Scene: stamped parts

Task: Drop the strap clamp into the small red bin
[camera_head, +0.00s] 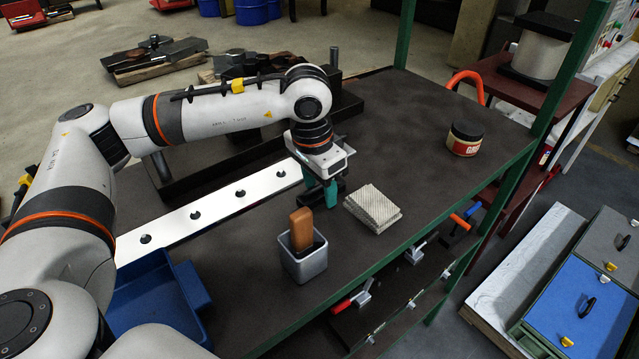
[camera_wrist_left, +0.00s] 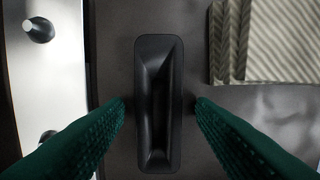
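A black oblong piece with a long hollow in its top, which looks like the strap clamp, lies on the dark tabletop. It shows whole in the left wrist view (camera_wrist_left: 146,150), and partly behind the fingers in the head view (camera_head: 341,190). My left gripper (camera_head: 321,187) points down over it. Its green fingers are open, one on each side of the piece, with a narrow gap showing on both sides in the left wrist view (camera_wrist_left: 160,103). I see no small red bin on the table. My right gripper is out of view.
A grey cup (camera_head: 304,268) with a brown-handled item stands in front of the gripper. A folded cloth (camera_head: 373,208) lies to the right, a jar (camera_head: 465,138) farther right. A pale strip with studs (camera_head: 213,208) and a blue bin (camera_head: 187,285) are left. The right tabletop is mostly clear.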

